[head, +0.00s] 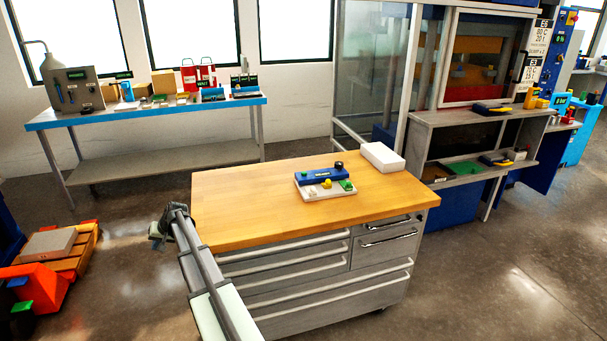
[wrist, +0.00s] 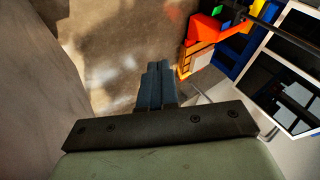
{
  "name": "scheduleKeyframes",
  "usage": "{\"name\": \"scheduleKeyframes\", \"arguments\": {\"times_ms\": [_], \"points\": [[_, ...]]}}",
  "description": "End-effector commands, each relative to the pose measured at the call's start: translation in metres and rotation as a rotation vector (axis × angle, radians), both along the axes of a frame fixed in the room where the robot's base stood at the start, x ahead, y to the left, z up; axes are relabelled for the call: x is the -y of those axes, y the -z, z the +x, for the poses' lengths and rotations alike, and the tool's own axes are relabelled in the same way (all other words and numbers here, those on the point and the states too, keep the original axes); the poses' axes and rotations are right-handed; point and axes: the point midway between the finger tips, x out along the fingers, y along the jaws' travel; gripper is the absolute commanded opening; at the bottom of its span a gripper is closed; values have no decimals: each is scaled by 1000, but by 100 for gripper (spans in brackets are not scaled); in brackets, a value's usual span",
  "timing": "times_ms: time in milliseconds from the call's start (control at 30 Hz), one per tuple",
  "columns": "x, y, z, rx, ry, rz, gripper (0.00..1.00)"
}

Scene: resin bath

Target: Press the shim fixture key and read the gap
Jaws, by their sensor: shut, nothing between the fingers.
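A small fixture (head: 323,178) with a blue upper block and a white base lies on the wooden top of the tool cart (head: 240,205). It has yellow and green parts along its front and a black knob at its back right. I take it for the shim fixture, but its label is too small to read. I cannot tell which part is the key, and no gap reading is legible. My gripper (head: 165,228) is off the cart's left edge, well apart from the fixture. In the wrist view its fingers (wrist: 156,72) are together and empty, over the floor.
A white block (head: 383,157) lies behind and right of the fixture. The left of the cart top is clear. A blue-edged bench (head: 150,113) with several devices stands at the back left. Orange bins and a pallet (head: 75,262) are on the floor at left. A glazed cabinet (head: 480,60) stands at right.

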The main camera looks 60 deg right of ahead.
Motion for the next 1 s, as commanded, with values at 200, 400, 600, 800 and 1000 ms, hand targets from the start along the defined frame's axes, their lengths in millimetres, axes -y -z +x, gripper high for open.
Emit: {"name": "scheduleKeyframes", "arguments": {"times_ms": [200, 400, 600, 800, 1000], "points": [[71, -59, 11, 77, 58, -8, 0], [138, -101, 0, 123, 102, -21, 0], [207, -130, -27, 144, 137, -37, 0], [275, -152, -66, 152, 168, -53, 0], [337, -171, -111, 155, 195, -69, 0]]}}
